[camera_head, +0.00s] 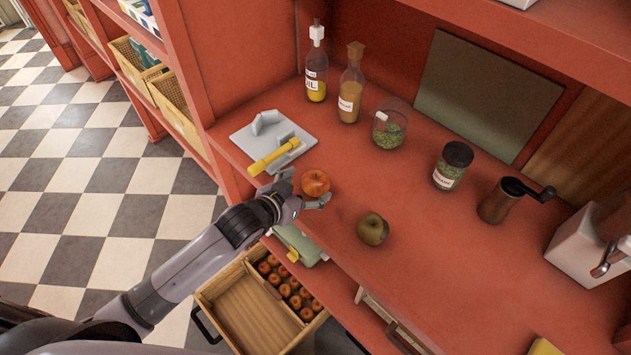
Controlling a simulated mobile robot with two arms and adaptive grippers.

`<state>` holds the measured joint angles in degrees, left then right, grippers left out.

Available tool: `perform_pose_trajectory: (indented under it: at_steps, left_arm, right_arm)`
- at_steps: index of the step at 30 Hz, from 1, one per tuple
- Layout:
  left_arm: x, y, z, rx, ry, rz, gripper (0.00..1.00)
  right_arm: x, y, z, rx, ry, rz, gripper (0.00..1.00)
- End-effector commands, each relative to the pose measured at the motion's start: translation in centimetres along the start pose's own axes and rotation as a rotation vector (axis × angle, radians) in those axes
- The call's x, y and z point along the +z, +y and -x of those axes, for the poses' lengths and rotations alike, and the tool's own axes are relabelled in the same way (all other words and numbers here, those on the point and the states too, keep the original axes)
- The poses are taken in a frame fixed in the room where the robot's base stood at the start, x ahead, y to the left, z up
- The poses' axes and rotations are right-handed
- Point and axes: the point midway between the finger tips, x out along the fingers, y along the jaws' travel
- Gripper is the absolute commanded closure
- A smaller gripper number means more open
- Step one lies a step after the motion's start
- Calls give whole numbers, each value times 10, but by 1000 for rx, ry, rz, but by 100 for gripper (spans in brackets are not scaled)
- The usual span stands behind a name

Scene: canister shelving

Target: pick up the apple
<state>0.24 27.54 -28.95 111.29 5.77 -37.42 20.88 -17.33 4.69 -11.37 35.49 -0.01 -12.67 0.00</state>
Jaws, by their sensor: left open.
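A red-orange apple (315,182) sits on the red shelf near its front edge. My left gripper (303,190) reaches in from the left, open, with one finger on the left side of this apple and the other at its lower front. I cannot tell whether the fingers touch it. A darker, greenish round fruit (372,229) rests on the shelf to the right, clear of the gripper. My right gripper is not in view.
A grey slicer-like board with a yellow handle (272,157) lies left of the apple. Bottles (350,90), a glass of herbs (388,130), a jar (452,165) and a grinder (505,200) stand behind. An open wooden drawer (243,307) with several apples is below.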

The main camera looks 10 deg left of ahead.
Motion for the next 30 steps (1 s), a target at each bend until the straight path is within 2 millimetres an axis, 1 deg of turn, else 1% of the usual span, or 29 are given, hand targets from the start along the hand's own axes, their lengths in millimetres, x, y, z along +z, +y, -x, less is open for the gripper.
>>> perform_pose_trajectory:
  at_steps: [1, 4, 9, 13, 20, 30]
  left_arm:
    - [-2, 0, -4, 0, 0, 0, 22]
    - [-2, 1, -17, 0, 0, 1, 22]
    - [1, 1, -37, 1, 0, 1, 22]
    - [1, 1, -44, 1, 1, 0, 22]
    - [2, 1, -45, 1, 1, 0, 22]
    - [2, 1, -45, 1, 0, 0, 44]
  right_arm:
    - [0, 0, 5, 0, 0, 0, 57]
    - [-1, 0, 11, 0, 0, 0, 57]
    - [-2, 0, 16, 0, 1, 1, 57]
    - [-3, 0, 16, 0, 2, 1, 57]
    - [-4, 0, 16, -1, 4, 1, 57]
    - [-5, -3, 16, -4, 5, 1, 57]
